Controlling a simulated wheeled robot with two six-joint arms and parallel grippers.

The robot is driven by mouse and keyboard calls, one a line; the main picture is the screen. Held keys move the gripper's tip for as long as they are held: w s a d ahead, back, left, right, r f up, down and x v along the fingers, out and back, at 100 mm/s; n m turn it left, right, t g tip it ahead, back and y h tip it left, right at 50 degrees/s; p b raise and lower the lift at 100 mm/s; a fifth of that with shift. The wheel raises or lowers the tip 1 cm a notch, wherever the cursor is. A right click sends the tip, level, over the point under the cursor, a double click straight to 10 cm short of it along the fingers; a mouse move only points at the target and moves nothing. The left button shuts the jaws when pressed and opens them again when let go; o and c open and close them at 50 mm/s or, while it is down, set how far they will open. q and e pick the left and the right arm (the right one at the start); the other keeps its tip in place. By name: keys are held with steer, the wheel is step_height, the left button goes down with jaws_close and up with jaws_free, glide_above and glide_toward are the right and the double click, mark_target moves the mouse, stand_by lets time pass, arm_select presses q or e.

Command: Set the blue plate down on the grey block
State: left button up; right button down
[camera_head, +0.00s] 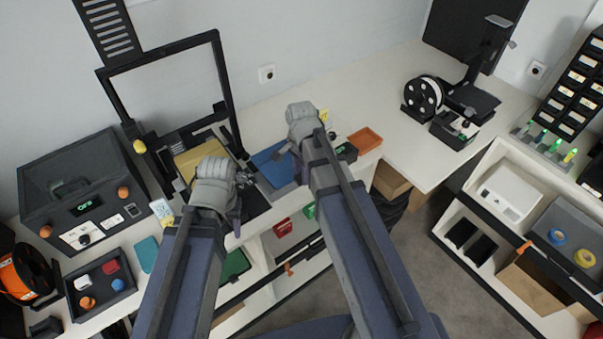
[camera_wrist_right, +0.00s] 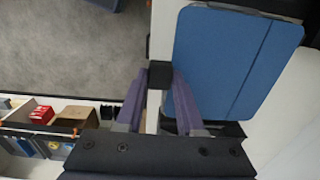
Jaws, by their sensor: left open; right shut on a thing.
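The blue plate (camera_head: 270,162) is at the middle of the white workbench in the head view, between my two arms. It fills much of the upper right of the right wrist view (camera_wrist_right: 232,60) as a flat blue square with rounded corners. My right gripper (camera_wrist_right: 158,80) is shut at the plate's edge, with a small black part between its fingertips. It is partly hidden behind my arm in the head view (camera_head: 297,160). My left gripper (camera_head: 243,183) is open, just left of the plate. I cannot clearly make out the grey block; the plate and arms cover that area.
A black-framed printer (camera_head: 228,88) with a yellowish bed (camera_head: 198,158) stands behind my left gripper. An orange tray (camera_head: 365,140) lies on the bench to the right. A dark tray (camera_head: 101,285) with small parts is at left. Shelves hang below the bench's front edge.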

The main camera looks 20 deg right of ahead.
mark_target(291, 168)
steer(key=shift+w+a+f+b, duration=0.2)
steer(key=shift+w+f+b, duration=0.3)
steer(key=shift+f+b, duration=0.1)
steer(key=shift+w+a+f+b, duration=0.15)
steer(key=shift+w+f+b, duration=0.3)
steer(key=shift+f, duration=0.15)
steer(key=shift+r, duration=0.2)
steer(key=shift+f, duration=0.45)
steer(key=shift+f+b, duration=0.75)
steer(key=shift+b, duration=0.2)
steer(key=shift+c, duration=2.2)
jaws_free()
steer(key=shift+r, duration=0.1)
steer(key=shift+r+p, duration=1.55)
steer(key=shift+p, duration=0.1)
